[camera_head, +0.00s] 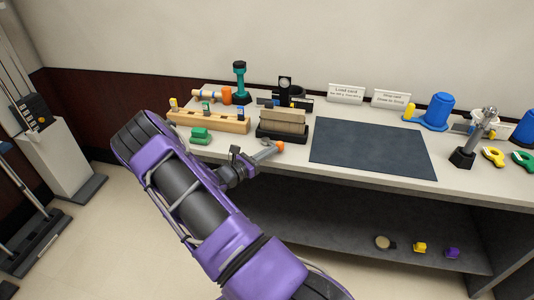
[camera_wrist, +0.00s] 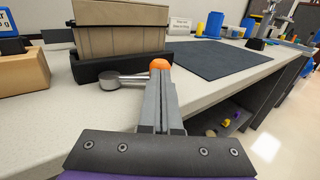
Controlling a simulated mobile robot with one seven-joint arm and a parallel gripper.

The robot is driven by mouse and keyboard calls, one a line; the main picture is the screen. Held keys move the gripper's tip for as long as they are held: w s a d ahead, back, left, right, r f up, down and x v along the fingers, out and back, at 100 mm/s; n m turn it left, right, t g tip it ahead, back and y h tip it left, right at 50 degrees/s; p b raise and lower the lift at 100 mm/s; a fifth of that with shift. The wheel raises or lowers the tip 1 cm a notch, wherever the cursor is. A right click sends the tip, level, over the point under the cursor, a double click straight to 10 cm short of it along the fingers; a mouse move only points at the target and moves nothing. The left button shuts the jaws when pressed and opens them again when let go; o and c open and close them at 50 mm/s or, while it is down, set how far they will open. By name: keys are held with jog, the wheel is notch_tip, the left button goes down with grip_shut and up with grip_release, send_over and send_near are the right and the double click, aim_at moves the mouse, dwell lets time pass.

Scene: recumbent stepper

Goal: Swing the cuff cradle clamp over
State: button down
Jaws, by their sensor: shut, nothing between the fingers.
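The cuff cradle is a black tray (camera_head: 282,136) holding a beige cuff block (camera_head: 284,120) near the table's front edge. In the wrist view the cradle (camera_wrist: 92,70) and block (camera_wrist: 120,38) stand just beyond my gripper. The clamp is a silver lever with a round pivot (camera_wrist: 108,80) at the cradle's front and an orange knob (camera_wrist: 159,64) at its right end. My gripper (camera_wrist: 158,84) is shut and empty, its fingertips at the knob and overlapping it in view. I cannot tell whether they touch. In the head view my gripper (camera_head: 267,152) is low beside the orange knob (camera_head: 280,146).
A dark mat (camera_head: 370,148) lies right of the cradle. A wooden rack (camera_head: 210,121) and green block (camera_head: 200,135) stand left. A grey post (camera_head: 465,155) stands at the right. The table's front edge and a lower shelf (camera_head: 340,230) are close to my arm.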

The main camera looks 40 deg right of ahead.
jog(key=shift+s+d+b, duration=0.15)
jog(key=shift+s+d, duration=0.1)
jog(key=shift+d, duration=0.35)
jog(key=shift+s+d+b, duration=0.15)
jog(key=shift+s+d, duration=0.05)
jog(key=shift+d, duration=0.35)
jog(key=shift+a, duration=0.2)
jog(key=s+a, duration=0.4)
jog(key=a, duration=0.9)
jog(key=shift+s, duration=0.4)
